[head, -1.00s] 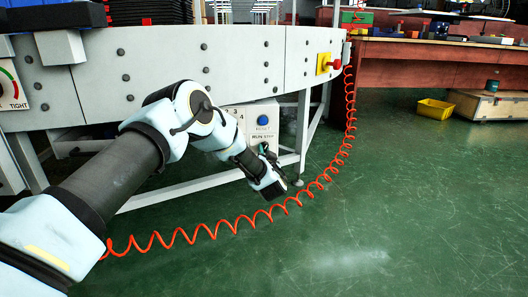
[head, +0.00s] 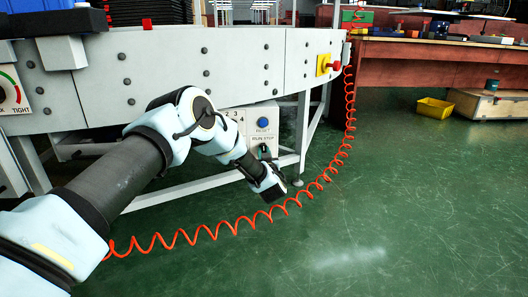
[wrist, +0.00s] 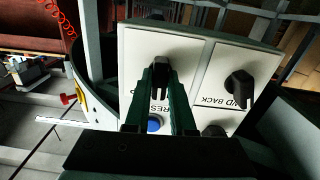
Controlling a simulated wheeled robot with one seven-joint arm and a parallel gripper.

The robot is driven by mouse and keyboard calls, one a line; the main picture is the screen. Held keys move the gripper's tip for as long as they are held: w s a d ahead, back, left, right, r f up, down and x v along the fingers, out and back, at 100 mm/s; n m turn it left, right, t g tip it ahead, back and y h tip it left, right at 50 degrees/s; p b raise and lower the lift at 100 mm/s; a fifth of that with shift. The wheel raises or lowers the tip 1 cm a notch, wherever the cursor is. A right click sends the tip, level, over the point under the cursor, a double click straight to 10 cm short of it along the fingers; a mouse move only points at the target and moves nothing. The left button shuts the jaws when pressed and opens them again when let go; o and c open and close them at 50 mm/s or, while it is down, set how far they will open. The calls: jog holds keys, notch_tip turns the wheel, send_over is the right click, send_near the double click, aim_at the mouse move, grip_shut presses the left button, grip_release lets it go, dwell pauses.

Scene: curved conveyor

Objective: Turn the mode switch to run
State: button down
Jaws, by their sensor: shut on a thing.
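The mode switch is a black knob (wrist: 161,68) on a white panel plate (wrist: 135,48) in the wrist view. My gripper (wrist: 160,82) has its dark green fingers shut on this knob. The fingers hide part of the knob and its lettering, so I cannot read its setting. A blue reset button (wrist: 155,123) shows between the fingers. In the head view the control box (head: 285,125) hangs under the conveyor, with RUN STOP lettering below the blue button (head: 263,124).
Another black knob (wrist: 240,89), lettered BACK, sits beside the held one, with a further dark knob (wrist: 214,130) close by. A red emergency button (head: 335,65) is on the conveyor side (head: 230,65). A coiled orange cable (head: 240,222) hangs near my arm. Green floor is open to the right.

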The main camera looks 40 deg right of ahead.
jog(key=n, duration=0.5)
jog(key=shift+n, duration=0.3)
dwell(0.4)
jog(key=c, duration=0.8)
grip_release()
jog(key=shift+o, duration=0.2)
jog(key=shift+s+p, duration=0.1)
jog(key=shift+p, duration=0.2)
jog(key=p+v, duration=0.4)
jog(key=v, duration=0.6)
jog(key=shift+s+a, duration=0.2)
jog(key=shift+a, duration=0.1)
